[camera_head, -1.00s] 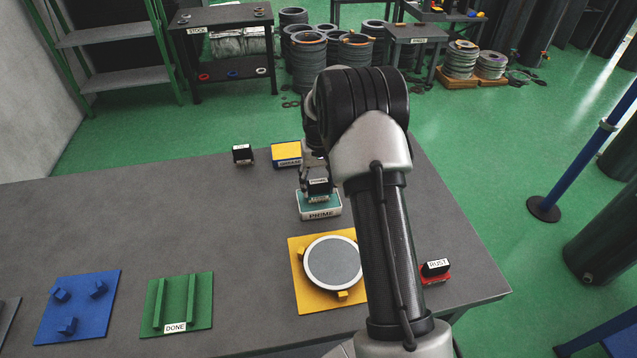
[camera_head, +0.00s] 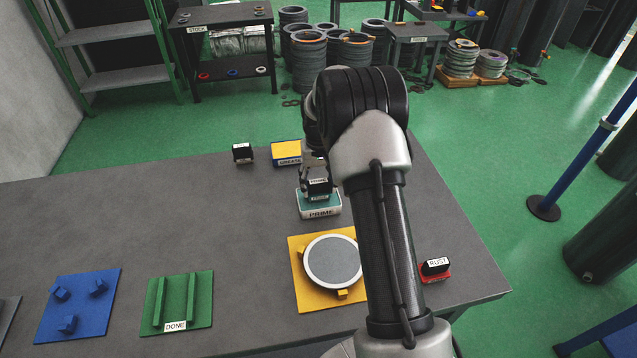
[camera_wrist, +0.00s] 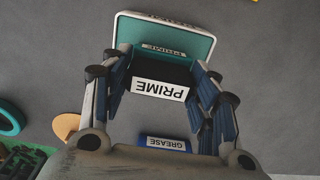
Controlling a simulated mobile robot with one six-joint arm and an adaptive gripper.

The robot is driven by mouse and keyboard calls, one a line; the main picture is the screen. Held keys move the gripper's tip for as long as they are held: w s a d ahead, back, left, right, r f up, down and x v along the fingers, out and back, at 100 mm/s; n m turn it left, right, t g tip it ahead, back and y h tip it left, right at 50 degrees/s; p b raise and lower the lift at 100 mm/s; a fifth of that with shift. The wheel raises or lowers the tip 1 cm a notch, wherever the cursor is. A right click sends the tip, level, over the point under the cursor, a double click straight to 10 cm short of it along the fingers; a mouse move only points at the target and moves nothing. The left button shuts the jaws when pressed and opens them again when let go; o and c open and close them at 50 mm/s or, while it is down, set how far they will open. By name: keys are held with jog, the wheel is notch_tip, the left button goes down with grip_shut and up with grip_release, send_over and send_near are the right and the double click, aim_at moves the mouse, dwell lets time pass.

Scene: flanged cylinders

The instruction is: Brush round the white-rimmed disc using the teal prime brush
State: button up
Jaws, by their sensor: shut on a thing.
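The white-rimmed disc (camera_head: 333,262) lies flat with a grey face on a yellow plate (camera_head: 303,302), between small yellow lugs. The prime brush (camera_head: 319,187) is a black block with a white PRIME label. It is at the teal-topped PRIME tray (camera_head: 320,212), behind the disc. My gripper (camera_wrist: 160,82) is shut on the brush, with a finger on each side of it in the wrist view. The tray shows just beyond the brush there (camera_wrist: 190,45). I cannot tell whether the brush still touches the tray. My arm covers the plate's right side.
A yellow-topped GREASE tray (camera_head: 287,150) and a black brush (camera_head: 242,152) stand further back. A red tray with the RUST brush (camera_head: 436,267) is right of my arm. A green DONE plate (camera_head: 184,303) and a blue plate (camera_head: 78,308) lie left. The table between is clear.

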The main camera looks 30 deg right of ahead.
aim_at(318, 181)
dwell(0.5)
jog(key=shift+r+p, duration=2.5)
jog(key=shift+r, duration=1.05)
